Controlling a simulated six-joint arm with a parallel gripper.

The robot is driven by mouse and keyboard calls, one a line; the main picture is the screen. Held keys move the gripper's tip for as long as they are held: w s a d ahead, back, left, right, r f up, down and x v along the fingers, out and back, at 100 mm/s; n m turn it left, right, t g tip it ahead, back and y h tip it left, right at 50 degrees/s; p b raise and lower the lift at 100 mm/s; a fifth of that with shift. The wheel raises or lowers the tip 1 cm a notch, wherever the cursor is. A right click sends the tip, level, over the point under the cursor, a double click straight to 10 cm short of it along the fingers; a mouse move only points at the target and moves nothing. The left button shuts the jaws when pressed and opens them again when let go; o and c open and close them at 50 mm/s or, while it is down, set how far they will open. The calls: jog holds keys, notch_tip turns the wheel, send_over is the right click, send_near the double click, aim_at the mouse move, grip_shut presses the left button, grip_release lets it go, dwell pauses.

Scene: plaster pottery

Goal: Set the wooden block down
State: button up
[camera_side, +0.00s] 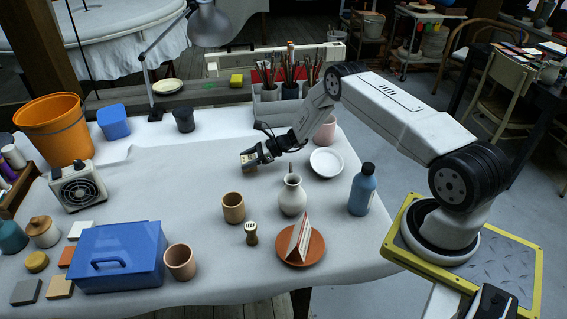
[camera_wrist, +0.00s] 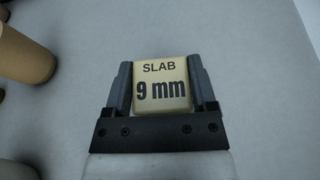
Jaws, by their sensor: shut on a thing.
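The wooden block (camera_wrist: 162,84) is pale, with "SLAB 9 mm" printed on its face. My gripper (camera_wrist: 162,88) is shut on it, with one dark finger on each side, in the wrist view. In the side view the block (camera_side: 248,161) shows small at the tip of my gripper (camera_side: 254,157), over the white-covered table (camera_side: 185,170). I cannot tell whether its underside touches the cloth. The fingers hide parts of the block's sides.
A tan cup (camera_side: 233,208), a white vase (camera_side: 291,196) and a small stamp (camera_side: 251,233) stand in front of the gripper. A white plate (camera_side: 327,161) and pink cup (camera_side: 325,131) lie to the right. The cloth left of the block is clear.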

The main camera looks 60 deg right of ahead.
jog(key=shift+f, duration=0.55)
jog(key=shift+f, duration=0.1)
jog(key=o, duration=1.2)
jog(key=shift+c, duration=0.2)
jog(key=shift+s+d, duration=0.1)
jog(key=v, duration=1.2)
